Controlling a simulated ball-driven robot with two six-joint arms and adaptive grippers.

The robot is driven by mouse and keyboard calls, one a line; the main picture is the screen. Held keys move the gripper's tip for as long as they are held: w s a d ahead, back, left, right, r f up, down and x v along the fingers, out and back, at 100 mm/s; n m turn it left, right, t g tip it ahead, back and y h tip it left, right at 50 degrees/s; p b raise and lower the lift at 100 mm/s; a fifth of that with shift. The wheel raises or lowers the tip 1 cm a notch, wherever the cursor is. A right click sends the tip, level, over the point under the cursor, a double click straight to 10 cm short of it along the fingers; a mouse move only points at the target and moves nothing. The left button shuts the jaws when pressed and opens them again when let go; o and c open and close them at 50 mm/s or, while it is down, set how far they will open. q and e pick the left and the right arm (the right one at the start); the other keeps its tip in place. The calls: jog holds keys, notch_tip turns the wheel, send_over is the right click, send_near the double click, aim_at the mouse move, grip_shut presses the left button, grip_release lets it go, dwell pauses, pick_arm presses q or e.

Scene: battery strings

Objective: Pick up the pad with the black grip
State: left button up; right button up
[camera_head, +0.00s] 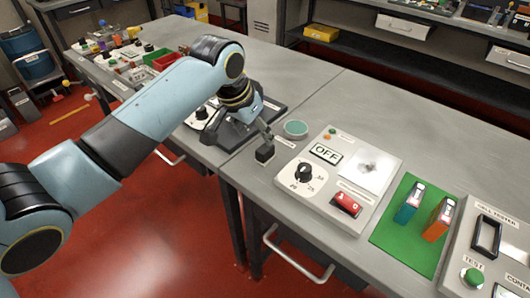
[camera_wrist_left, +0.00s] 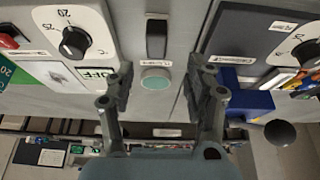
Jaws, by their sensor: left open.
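The pad with the black grip (camera_head: 265,152) looks like a small dark block standing on the grey bench, left of the switch panel. In the left wrist view the black grip (camera_wrist_left: 157,38) is upright in the picture, beyond the fingertips. My left gripper (camera_head: 243,132) is over the bench close beside the pad. In the left wrist view its two fingers (camera_wrist_left: 159,78) are spread apart with nothing held between them. The pad's underside is hidden. My right gripper is not in view.
A teal round disc (camera_head: 296,129) lies close to the pad. The panel (camera_head: 335,177) with a dial, OFF display and red switch stands to the right. A green mat (camera_head: 391,237) carries two small upright blocks. A blue object (camera_wrist_left: 250,103) shows in the wrist view.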

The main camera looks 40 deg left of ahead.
aim_at(265, 148)
pick_arm(q)
jog(key=x, duration=0.7)
jog(key=shift+d+f, duration=0.25)
jog(key=shift+s, duration=0.1)
grip_shut()
